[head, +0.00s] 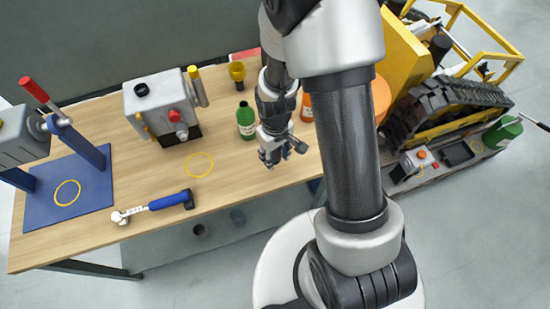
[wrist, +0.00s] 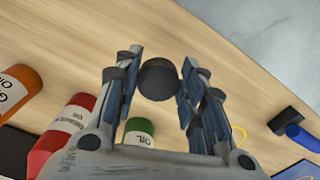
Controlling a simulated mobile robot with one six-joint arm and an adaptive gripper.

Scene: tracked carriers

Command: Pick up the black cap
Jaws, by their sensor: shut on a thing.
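The black cap (wrist: 158,79) is a round, dark piece between my two fingers in the wrist view. My gripper (wrist: 157,88) is shut on it, with one finger pad at each side. In the head view my gripper (head: 270,160) points down over the wooden table (head: 225,185), to the right of the green bottle (head: 246,122). The cap cannot be clearly made out there. Wood shows around the cap in the wrist view; its height above the table is hard to judge.
A grey machine (head: 155,103) with a red knob stands left of the bottle. Red (wrist: 72,125) and orange (wrist: 16,90) containers stand close to my gripper. A tracked carrier (head: 440,108) is at right.

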